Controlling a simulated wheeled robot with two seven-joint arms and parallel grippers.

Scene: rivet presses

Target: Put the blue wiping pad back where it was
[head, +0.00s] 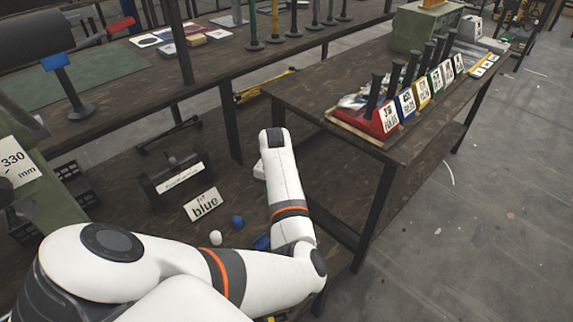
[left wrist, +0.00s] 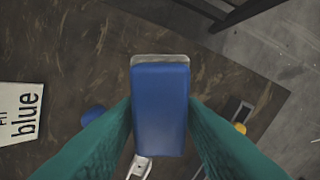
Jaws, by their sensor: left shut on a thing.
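The blue wiping pad (left wrist: 160,112) is a blue block with a pale grey edge at its far end. In the left wrist view it sits between the two teal fingers of my left gripper (left wrist: 160,104), which is shut on it. The dark tabletop shows behind it; I cannot tell how high it is held. In the head view my left arm hides the gripper; a blue patch (head: 262,242) shows beside the arm, perhaps the pad. My right gripper is in neither view.
A "blue" sign (head: 203,205), a blue ball (head: 237,221) and a white ball (head: 215,238) are left of the arm. A dark holder (head: 178,178) stands behind the sign. A table (head: 300,95) with a row of coloured label blocks is at the right.

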